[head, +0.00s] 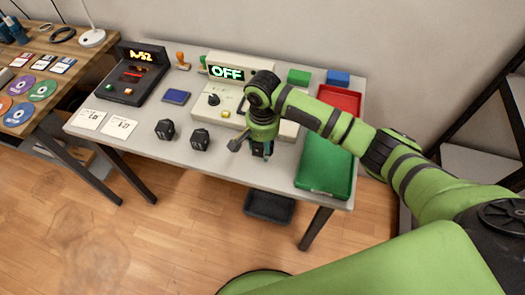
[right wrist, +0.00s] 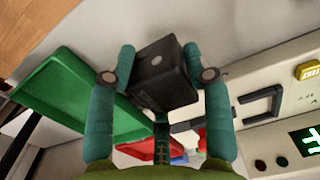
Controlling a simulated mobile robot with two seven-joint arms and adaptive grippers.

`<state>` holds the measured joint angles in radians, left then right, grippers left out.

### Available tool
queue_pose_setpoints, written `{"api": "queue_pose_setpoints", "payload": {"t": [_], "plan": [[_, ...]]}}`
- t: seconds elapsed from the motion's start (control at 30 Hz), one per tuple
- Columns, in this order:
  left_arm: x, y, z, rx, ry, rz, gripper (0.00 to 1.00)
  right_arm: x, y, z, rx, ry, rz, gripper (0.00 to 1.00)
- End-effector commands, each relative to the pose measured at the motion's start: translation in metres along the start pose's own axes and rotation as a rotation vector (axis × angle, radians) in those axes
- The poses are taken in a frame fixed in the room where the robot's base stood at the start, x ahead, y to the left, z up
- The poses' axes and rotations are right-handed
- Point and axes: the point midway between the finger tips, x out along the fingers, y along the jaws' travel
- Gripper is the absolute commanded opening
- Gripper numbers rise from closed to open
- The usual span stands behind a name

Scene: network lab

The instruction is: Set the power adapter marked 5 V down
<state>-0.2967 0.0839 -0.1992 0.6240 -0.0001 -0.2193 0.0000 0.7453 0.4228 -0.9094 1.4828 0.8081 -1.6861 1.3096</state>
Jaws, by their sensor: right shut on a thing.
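My right gripper (head: 262,152) is low over the front of the grey table, between two black adapters and the green tray. In the right wrist view, its two fingers (right wrist: 162,78) are shut on a black, box-shaped power adapter (right wrist: 165,85). I cannot read a voltage mark on it or tell whether it touches the table. Two similar black power adapters stand to the left on the table, one (head: 165,129) farther left and one (head: 200,139) nearer the gripper. Their marks are too small to read. My left gripper is not in view.
A green tray (head: 325,168) and red tray (head: 341,100) lie on the right. A cream device (head: 290,128) showing OFF stands behind the gripper. A black display unit (head: 134,75), blue pad (head: 176,97) and two white cards (head: 89,119) are left. Bare tabletop (head: 225,166) shows in front.

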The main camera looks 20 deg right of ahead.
Motion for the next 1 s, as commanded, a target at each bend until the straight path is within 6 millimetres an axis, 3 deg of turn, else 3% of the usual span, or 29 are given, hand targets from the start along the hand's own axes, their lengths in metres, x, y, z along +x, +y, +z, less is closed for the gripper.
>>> {"api": "queue_pose_setpoints", "payload": {"t": [0.3,0.73,0.77,0.8,1.0], "plan": [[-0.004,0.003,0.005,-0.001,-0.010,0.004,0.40,0.036,0.000,-0.002,0.000,0.001,0.001,0.12],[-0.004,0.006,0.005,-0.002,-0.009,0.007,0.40,0.044,0.000,-0.001,0.000,0.001,0.000,0.12],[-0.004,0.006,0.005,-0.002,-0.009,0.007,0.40,0.044,0.000,-0.001,0.000,0.001,0.000,0.62],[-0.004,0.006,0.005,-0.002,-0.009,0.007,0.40,0.044,0.000,-0.001,0.000,0.001,0.000,0.74],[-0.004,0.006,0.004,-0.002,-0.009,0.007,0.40,0.043,0.000,-0.001,0.000,0.001,0.000,0.74]]}}
